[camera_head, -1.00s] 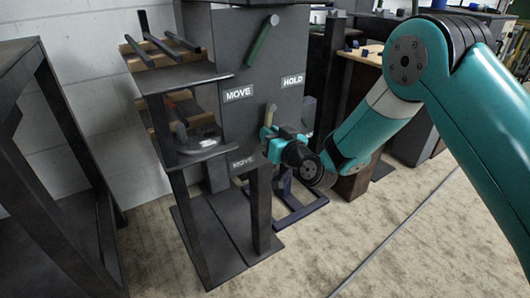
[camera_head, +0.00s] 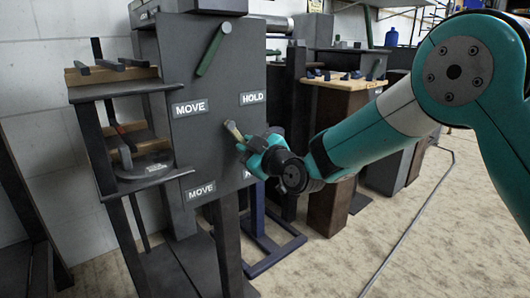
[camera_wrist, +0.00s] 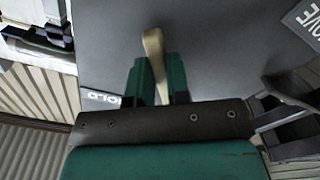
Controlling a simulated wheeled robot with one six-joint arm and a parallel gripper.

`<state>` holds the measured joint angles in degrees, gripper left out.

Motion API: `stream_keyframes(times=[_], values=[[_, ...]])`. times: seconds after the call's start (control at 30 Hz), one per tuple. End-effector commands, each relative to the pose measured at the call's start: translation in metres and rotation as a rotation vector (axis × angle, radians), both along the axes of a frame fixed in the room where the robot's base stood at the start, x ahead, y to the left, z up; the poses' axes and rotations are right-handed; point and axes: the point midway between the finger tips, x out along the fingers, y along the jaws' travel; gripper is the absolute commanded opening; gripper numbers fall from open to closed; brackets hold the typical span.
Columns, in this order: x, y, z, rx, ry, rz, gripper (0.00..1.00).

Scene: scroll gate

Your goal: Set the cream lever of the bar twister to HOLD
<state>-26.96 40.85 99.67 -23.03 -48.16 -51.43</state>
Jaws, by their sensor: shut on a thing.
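The cream lever (camera_head: 233,130) is on the dark grey front panel (camera_head: 222,80) of the bar twister. In the head view its visible end leans up and left. In the wrist view the lever (camera_wrist: 153,45) stands between the green fingers. My gripper (camera_head: 246,145) is shut on it; the fingers also show in the wrist view (camera_wrist: 157,84). A HOLD label (camera_head: 252,98) is up and right of the lever. MOVE labels are at upper left (camera_head: 190,107) and lower left (camera_head: 201,190). A lower right label is mostly hidden by my gripper.
A green lever (camera_head: 208,50) sits higher on the same panel. A shelf with bars (camera_head: 120,85) adjoins the panel on the left. A wooden-topped stand (camera_head: 345,84) is behind my arm at right. Open floor (camera_head: 350,260) lies at lower right.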

Motion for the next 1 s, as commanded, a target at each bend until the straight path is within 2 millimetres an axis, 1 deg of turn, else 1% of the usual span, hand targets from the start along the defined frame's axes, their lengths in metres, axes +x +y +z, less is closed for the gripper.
stream_keyframes(times=[0.1,0.2,0.57,0.6,0.67,0.7,1.0], values=[[-0.0021,0.0083,0.0004,-0.017,-0.015,0.011,0.0],[-0.0029,0.0115,0.0009,-0.025,-0.023,0.016,0.0],[-0.0028,0.0121,0.0015,-0.03,-0.028,0.016,0.0],[-0.0028,0.012,0.0015,-0.03,-0.028,0.015,0.19],[-0.0027,0.0121,0.0016,-0.03,-0.028,0.016,0.33],[-0.0029,0.0123,0.0016,-0.029,-0.028,0.016,0.42],[-0.0041,0.0125,0.0016,-0.027,-0.025,0.018,0.43]])
